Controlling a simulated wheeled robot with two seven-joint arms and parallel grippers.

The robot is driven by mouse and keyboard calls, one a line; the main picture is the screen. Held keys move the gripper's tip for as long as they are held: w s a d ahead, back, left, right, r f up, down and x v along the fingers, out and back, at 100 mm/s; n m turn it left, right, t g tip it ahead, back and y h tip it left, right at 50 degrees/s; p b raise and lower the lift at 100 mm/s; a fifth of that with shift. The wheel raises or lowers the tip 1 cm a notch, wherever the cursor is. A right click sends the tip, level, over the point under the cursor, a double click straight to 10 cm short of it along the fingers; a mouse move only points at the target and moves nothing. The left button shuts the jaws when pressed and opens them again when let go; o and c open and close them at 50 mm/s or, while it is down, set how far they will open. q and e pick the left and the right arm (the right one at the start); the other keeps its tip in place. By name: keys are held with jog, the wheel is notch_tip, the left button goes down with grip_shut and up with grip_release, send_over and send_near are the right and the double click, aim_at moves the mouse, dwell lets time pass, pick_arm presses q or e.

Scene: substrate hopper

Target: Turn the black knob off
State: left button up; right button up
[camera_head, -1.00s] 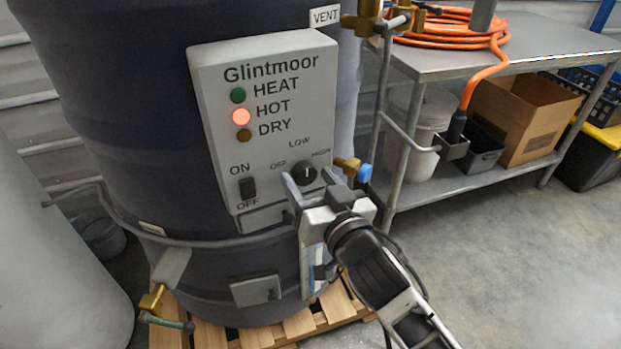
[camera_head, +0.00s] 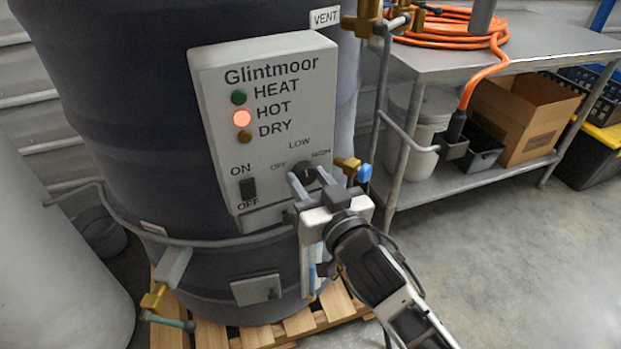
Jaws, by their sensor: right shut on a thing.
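The black knob (camera_head: 305,171) is on the lower right of the grey Glintmoor control panel (camera_head: 222,164), with the labels OFF, LOW and HIGH around it. My right gripper (camera_head: 311,179) reaches up from the lower right, and its two fingers are shut on the knob, one on each side. The fingers hide much of the knob, and I cannot read its pointer clearly. The red HOT light (camera_head: 242,118) glows; the HEAT and DRY lights look unlit. My left gripper is not in view.
A black ON/OFF switch (camera_head: 248,189) is left of the knob. A brass valve with a blue end (camera_head: 362,173) is close to the right of my gripper. A metal table (camera_head: 440,66) with an orange hose stands at right. The floor at lower right is clear.

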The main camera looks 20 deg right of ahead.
jog(key=n+p, duration=0.2)
jog(key=n, duration=0.3)
jog(key=shift+r+p, duration=0.15)
jog(key=shift+p, duration=0.25)
jog(key=n+p, duration=0.1)
jog(key=n, duration=0.4)
jog(key=shift+n+p, duration=0.35)
jog(key=shift+n, duration=0.05)
jog(key=o, duration=1)
